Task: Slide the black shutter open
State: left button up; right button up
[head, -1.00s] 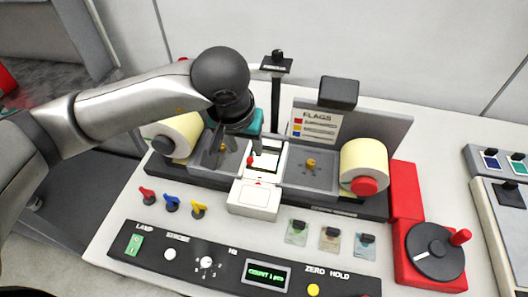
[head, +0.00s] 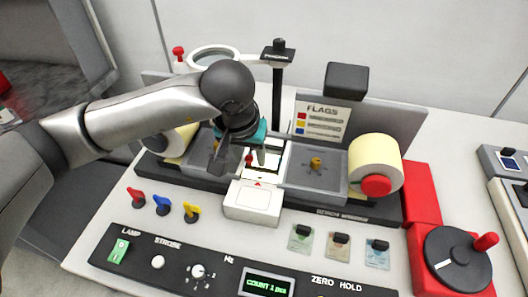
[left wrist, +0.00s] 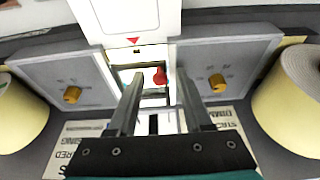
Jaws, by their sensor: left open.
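My left gripper (head: 238,160) is open over the small lit window in the middle of the machine. In the left wrist view its two fingers (left wrist: 160,78) stand apart, one on each side of a red knob (left wrist: 160,77); I cannot tell whether they touch it. The knob also shows in the head view (head: 249,160), between the fingers. It sits at the bright window (left wrist: 150,96), just behind the white box (head: 253,201) with a red arrow. The black shutter itself is hard to make out; the fingers partly cover the window. My right gripper is not in view.
Yellow label rolls (head: 375,163) stand at both ends of the machine. Grey plates with orange knobs (head: 316,163) flank the window. A black post (head: 278,90) and a ring magnifier (head: 213,56) stand behind. Coloured levers (head: 162,204) and a control panel (head: 172,258) are in front.

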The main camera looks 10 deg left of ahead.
pick_arm(q)
jog(key=c, duration=0.7)
jog(key=shift+s+a+b, duration=0.1)
jog(key=shift+s+b, duration=0.25)
jog(key=shift+s, duration=2.15)
jog(key=shift+s+a+b, duration=0.1)
jog(key=shift+s+b, duration=0.45)
jog(key=shift+s, duration=1.55)
jog(key=o, duration=0.8)
jog(key=shift+r, duration=0.1)
jog(key=shift+r+p, duration=1.65)
jog(key=shift+r, duration=1.8)
